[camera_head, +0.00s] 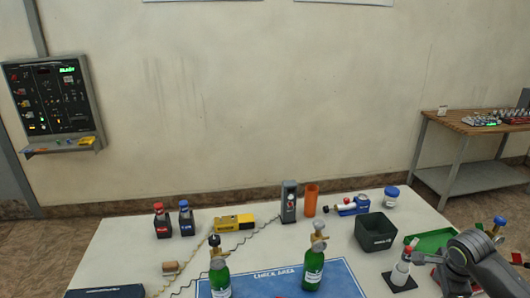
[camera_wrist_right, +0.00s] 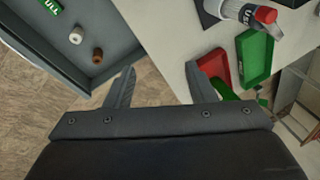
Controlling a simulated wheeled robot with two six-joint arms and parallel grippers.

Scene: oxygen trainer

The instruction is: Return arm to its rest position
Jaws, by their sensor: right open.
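My right arm (camera_head: 470,262) comes in at the lower right of the head view, over the table's right end. Its fingertips are hard to make out there. In the right wrist view my right gripper (camera_wrist_right: 160,85) is open, its two fingers spread with nothing between them. Floor and the table's edge lie beyond the fingers. My left arm and gripper are not in view.
Near my right arm are a white bottle (camera_head: 400,273), a green tray (camera_head: 432,241) and a dark bin (camera_head: 375,232). The wrist view shows a red tray (camera_wrist_right: 214,66) and a grey container (camera_wrist_right: 75,75) holding small items. Two green cylinders (camera_head: 313,265) stand on the table.

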